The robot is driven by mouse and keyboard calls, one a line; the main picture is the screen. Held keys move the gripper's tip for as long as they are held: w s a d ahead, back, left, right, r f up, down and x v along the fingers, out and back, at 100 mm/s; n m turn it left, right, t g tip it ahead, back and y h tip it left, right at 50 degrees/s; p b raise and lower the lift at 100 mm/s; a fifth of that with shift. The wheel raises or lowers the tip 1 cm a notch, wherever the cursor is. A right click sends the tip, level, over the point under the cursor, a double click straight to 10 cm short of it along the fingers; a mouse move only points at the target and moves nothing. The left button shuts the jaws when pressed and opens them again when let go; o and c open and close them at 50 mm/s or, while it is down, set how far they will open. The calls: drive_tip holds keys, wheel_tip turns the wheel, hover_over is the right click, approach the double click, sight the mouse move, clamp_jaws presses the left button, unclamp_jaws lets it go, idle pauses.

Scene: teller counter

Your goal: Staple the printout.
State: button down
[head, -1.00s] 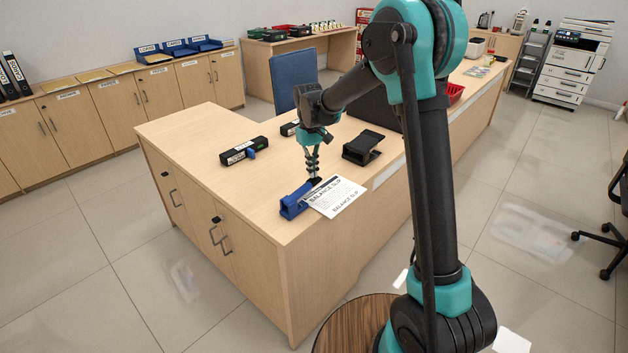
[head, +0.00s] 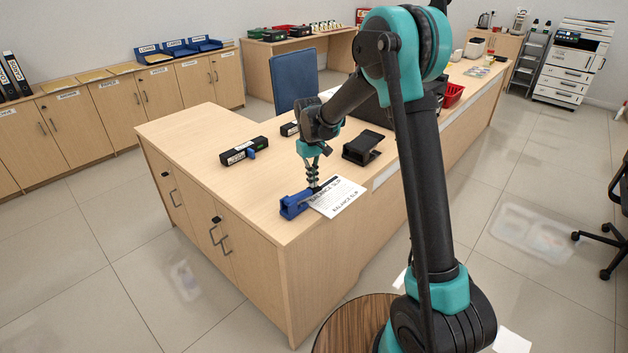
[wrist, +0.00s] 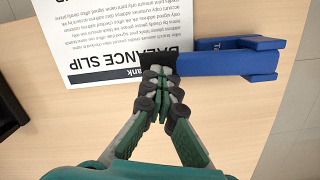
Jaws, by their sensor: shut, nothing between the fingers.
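The printout (head: 341,196), a white sheet headed "BALANCE SLIP", lies on the counter near its front corner; it also shows in the wrist view (wrist: 115,35). The blue stapler (head: 294,205) lies at the paper's left edge in the head view. In the wrist view the stapler (wrist: 225,62) extends right from the paper's corner, its black end beside or over the sheet. My gripper (head: 315,186) is shut and empty, pointing down. In the wrist view its fingertips (wrist: 158,75) are over the stapler's black end and hide part of it; whether they touch it I cannot tell.
A black stand (head: 362,148) sits behind the paper. The counter's left part is clear. A blue chair (head: 294,80) stands behind.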

drive_tip(key=shift+w+a+r, duration=0.25)
drive_tip(key=shift+w+a, duration=0.2)
drive_tip(key=shift+w, duration=0.2)
drive_tip(key=shift+w+a+r, duration=0.2)
drive_tip(key=shift+w+a, duration=0.25)
drive_tip(key=shift+w, duration=0.15)
drive_tip(key=shift+r, duration=0.1)
wheel_tip(320, 180, up, 12)
drive_tip(key=w, duration=0.1)
drive_tip(key=shift+a, duration=0.3)
drive_tip(key=s+d+f+m+t+y, duration=0.1)
drive_tip(key=s+d+f+m, duration=0.1)
drive_tip(key=s+d, duration=0.55)
drive_tip(key=s+d+f+m+t, duration=0.15)
drive_tip(key=s+d, duration=0.35)
drive_tip(key=d, duration=0.6)
drive_tip(key=s+d+f+m+t, duration=0.1)
drive_tip(key=s+d+f, duration=0.3)
drive_tip(key=s, duration=0.5)
drive_tip(key=s+d+f+m+t, duration=0.1)
drive_tip(key=s+d+f, duration=0.3)
drive_tip(key=s, duration=0.4)
drive_tip(key=shift+s+d+f+m+t, duration=0.4)
drive_tip(key=shift+d+m, duration=0.25)
drive_tip(key=shift+d, duration=0.1)
